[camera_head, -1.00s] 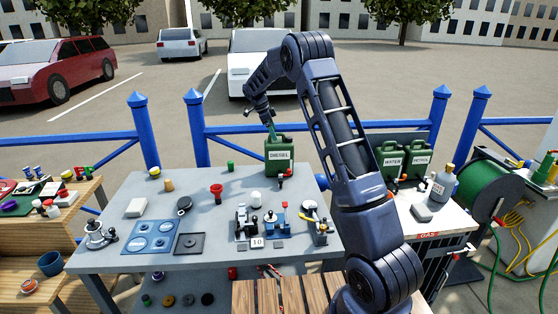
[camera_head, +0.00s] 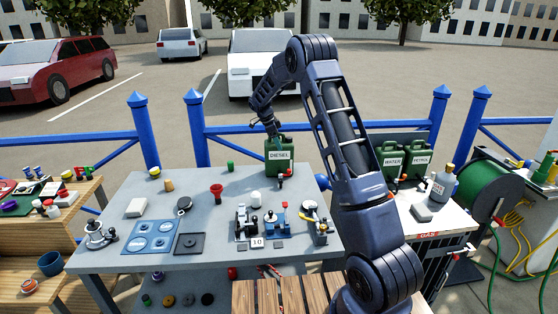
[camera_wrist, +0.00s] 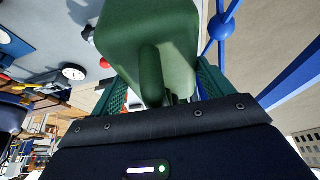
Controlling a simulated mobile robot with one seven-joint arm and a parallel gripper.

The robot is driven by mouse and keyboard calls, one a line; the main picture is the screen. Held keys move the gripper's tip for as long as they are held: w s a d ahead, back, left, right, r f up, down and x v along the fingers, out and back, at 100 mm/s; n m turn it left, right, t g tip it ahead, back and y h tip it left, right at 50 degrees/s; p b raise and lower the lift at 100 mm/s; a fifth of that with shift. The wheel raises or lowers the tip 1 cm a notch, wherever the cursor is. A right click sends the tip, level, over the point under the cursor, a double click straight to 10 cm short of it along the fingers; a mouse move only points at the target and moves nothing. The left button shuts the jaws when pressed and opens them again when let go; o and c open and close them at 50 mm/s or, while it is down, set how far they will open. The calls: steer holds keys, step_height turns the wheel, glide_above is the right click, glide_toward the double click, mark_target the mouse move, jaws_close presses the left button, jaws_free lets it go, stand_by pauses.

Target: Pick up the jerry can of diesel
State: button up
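The green jerry can labelled DIESEL (camera_head: 279,157) stands upright near the back right of the grey table. My gripper (camera_head: 274,133) is at the top of this can, pointing down. In the wrist view the green can (camera_wrist: 150,35) fills the upper middle, with its handle (camera_wrist: 151,75) between my two green textured fingers. The fingers are spread apart, one on each side of the handle, with gaps visible. Whether either finger touches the can is not clear.
Green cans labelled WATER (camera_head: 390,160) and PETROL (camera_head: 419,161) stand on the right-hand bench beside a grey bottle (camera_head: 441,187). A red funnel (camera_head: 216,192) and small hardware occupy the grey table (camera_head: 120,190). A blue railing (camera_head: 235,129) runs behind it.

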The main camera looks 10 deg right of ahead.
steer(key=shift+r, duration=0.1)
steer(key=c, duration=1.2)
steer(key=shift+c, duration=0.2)
steer(key=shift+r, duration=0.1)
